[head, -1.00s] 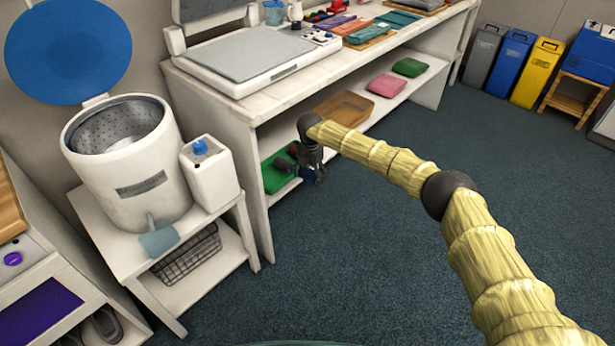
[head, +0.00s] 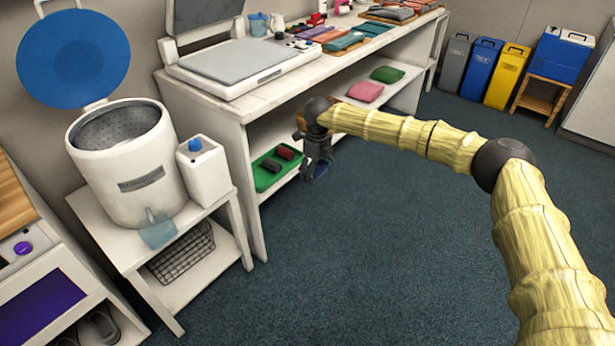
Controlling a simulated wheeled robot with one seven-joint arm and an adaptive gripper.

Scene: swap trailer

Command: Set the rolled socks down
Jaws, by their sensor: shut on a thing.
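My gripper (head: 317,172) hangs fingers down at the front of the lower shelf, just right of a green tray. It is shut on a small dark blue item, seemingly the rolled socks (head: 321,170), mostly hidden by the fingers. The green tray (head: 264,182) lies on the lower shelf at its left end. My gripper is apart from both rolls. The gap between the held item and the shelf or floor is hard to judge.
The white bench (head: 262,105) carries a flat press and several coloured items above. A pink bundle (head: 365,92) and a green bundle (head: 387,74) lie farther along the lower shelf. A white drum (head: 128,175) stands at left. The carpet (head: 380,250) is clear.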

